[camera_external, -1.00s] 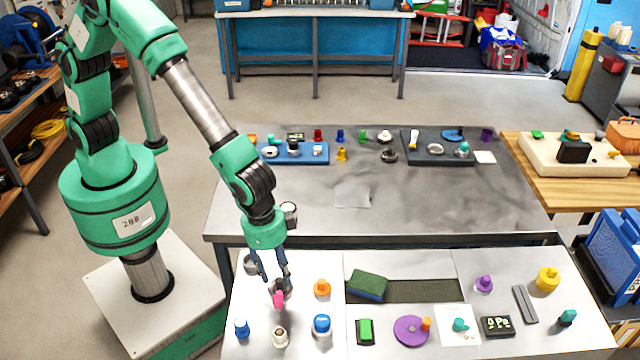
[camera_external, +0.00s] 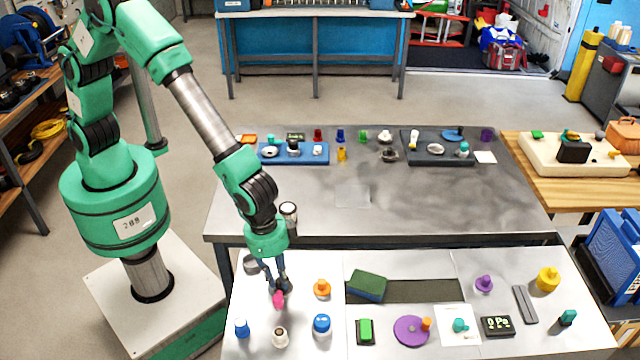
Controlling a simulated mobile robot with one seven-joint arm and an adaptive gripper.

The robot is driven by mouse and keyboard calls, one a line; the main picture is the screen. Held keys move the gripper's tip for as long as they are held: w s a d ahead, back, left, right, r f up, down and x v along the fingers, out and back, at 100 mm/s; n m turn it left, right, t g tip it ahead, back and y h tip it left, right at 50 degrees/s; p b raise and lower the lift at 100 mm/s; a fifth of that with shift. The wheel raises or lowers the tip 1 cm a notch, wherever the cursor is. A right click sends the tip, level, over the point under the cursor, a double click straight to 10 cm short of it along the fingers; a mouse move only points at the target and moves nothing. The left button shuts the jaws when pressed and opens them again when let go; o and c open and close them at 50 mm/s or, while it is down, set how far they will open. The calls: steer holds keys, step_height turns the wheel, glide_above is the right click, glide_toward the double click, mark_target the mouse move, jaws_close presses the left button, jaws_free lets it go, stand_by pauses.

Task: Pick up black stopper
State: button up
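A small dark object (camera_external: 285,287), which looks like the black stopper, stands at the left of the front table, just behind a pink piece (camera_external: 278,299). My gripper (camera_external: 278,288) points down over it, with its dark fingers low around or beside it. The fingertips blend with the dark object, so I cannot tell whether they touch it or how far they are closed. Much of the dark object is hidden by the fingers and the pink piece.
Near my gripper stand an orange piece (camera_external: 322,288), a blue one (camera_external: 321,324), a beige one (camera_external: 280,337) and another blue one (camera_external: 242,328). A grey metal cup (camera_external: 252,264) is just left. A green sponge (camera_external: 367,285) lies right. The rear table's front half is mostly clear.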

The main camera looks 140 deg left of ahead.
jaws_close()
steer(key=shift+r, duration=0.1)
steer(key=shift+w+r, duration=0.15)
steer(key=shift+r, duration=0.55)
step_height(320, 180, up, 3)
steer(key=shift+f+p, duration=0.1)
steer(key=shift+p, duration=0.5)
steer(key=s+d+p, duration=0.1)
steer(key=s+d, duration=0.2)
steer(key=s, duration=1.3)
steer(key=shift+d+r+p, duration=0.2)
steer(key=shift+r+p, duration=0.1)
steer(key=shift+p, duration=0.05)
